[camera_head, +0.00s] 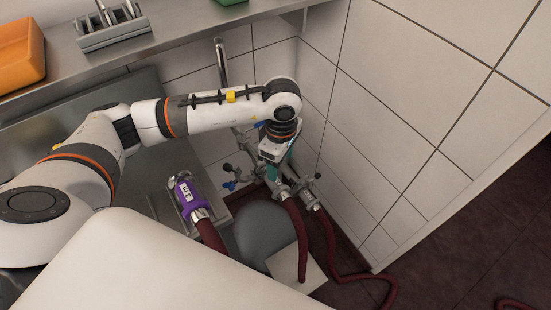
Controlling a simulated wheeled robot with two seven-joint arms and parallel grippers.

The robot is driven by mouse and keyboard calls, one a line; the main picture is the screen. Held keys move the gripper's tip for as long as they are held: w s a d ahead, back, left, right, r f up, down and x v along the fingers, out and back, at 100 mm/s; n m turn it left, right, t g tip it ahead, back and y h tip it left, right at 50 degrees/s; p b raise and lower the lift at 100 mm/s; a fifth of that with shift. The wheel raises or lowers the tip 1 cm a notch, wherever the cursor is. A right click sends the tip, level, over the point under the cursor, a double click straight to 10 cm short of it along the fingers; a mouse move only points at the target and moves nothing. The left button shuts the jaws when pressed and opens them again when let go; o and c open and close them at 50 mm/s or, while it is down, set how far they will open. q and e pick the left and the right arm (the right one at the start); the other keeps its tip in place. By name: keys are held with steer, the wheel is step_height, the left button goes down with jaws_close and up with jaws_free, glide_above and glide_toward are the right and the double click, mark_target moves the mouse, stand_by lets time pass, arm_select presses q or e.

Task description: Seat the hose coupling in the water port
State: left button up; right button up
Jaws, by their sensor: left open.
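My left arm reaches in from the left to the back corner. Its gripper (273,165) points down at the pipework on the tiled wall, and its fingertips are hard to make out. A teal part (271,173) shows right at the gripper; I cannot tell whether the jaws touch it. Just below, a metal hose coupling (284,191) on a dark red hose sits at the pipework; its seating in a port cannot be made out. A second metal coupling (308,200) with a hose is to its right. My right gripper is out of view.
A purple labelled coupling (187,194) on a red hose rests in a metal holder at the left. Valves with blue handles (230,185) stand near the gripper. A grey rounded object (262,232) is below. A steel shelf (170,42) runs above the arm.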

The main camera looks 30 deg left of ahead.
arm_select(q)
steer(key=s+r+m, duration=0.1)
steer(key=m, duration=0.2)
steer(key=s+r+m, duration=0.1)
steer(key=m, duration=0.1)
steer(key=s+r+m, duration=0.1)
steer(key=m, duration=0.2)
steer(key=shift+d+r+m, duration=0.2)
steer(key=shift+r+m, duration=0.1)
steer(key=shift+r, duration=0.05)
